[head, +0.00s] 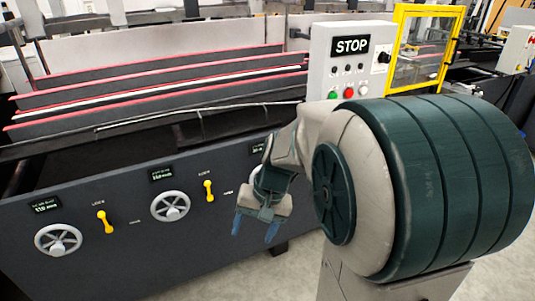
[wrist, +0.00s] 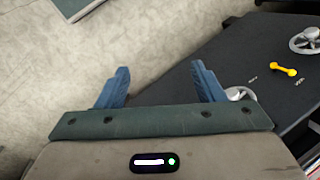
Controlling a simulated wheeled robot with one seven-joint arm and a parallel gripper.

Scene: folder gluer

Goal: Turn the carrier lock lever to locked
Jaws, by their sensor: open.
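Two yellow lock levers, a left one (head: 104,221) and a middle one (head: 208,190), stand nearly upright on the dark machine front in the head view. Small labels sit at their upper left and lower right; which lever is the carrier's I cannot tell. One yellow lever (wrist: 283,69) also shows at the right of the wrist view, apart from my gripper. My gripper (head: 254,228) is open and empty, in front of the panel and right of the middle lever. In the wrist view its fingers (wrist: 160,68) are spread over floor and panel edge. My gripper and arm hide the panel's right part.
Handwheels, left (head: 58,239) and middle (head: 170,206), sit beside the levers, with small displays above. A wheel (wrist: 240,93) shows partly behind my right finger. A grey STOP box (head: 347,65) and yellow-framed guard (head: 422,48) stand right.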

